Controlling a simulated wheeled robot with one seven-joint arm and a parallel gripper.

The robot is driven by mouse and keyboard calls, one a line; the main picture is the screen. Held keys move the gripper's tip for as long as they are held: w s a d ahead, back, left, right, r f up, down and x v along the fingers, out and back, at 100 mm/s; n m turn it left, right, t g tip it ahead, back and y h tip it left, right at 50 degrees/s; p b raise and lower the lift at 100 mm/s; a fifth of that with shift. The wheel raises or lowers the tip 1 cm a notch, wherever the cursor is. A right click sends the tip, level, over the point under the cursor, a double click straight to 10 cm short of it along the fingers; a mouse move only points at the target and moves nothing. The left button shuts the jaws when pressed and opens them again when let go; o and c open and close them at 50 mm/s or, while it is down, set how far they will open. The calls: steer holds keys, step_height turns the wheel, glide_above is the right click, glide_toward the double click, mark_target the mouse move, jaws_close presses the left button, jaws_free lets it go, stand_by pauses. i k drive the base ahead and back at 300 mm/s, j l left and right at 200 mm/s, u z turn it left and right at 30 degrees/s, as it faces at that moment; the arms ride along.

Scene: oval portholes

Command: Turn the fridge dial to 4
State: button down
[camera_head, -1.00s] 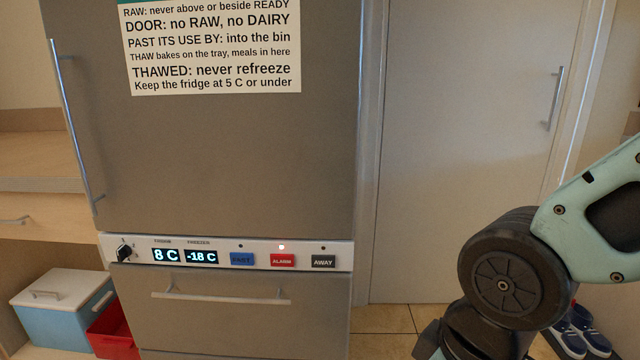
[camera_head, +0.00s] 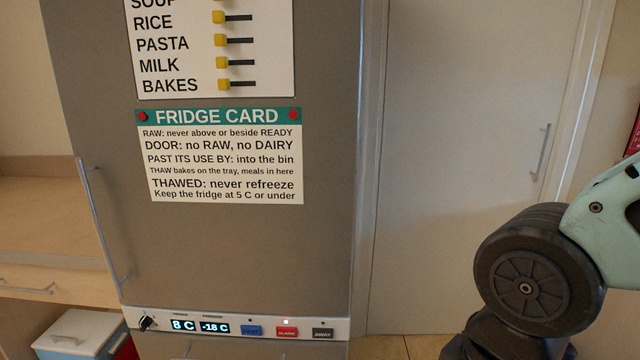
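The fridge dial (camera_head: 147,322) is a small black knob at the left end of the white control strip (camera_head: 360,327), low on the grey fridge. Its pointer and numbers are too small to read. Beside it the fridge display (camera_head: 184,325) reads 8 C and the freezer display (camera_head: 215,327) reads -18 C. My arm shows at the right, well apart from the dial. My gripper is out of the picture.
The strip also has a blue button (camera_head: 251,330), a red ALARM button (camera_head: 287,331) with a lit lamp above it, and a dark AWAY button (camera_head: 323,333). The fridge door handle (camera_head: 100,220) stands out at the left. A white-lidded box (camera_head: 80,332) sits lower left.

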mark_target(145, 322)
steer(key=u, duration=1.35)
steer(key=i+j+u, duration=0.3)
steer(key=i, duration=0.35)
steer(key=j, duration=0.1)
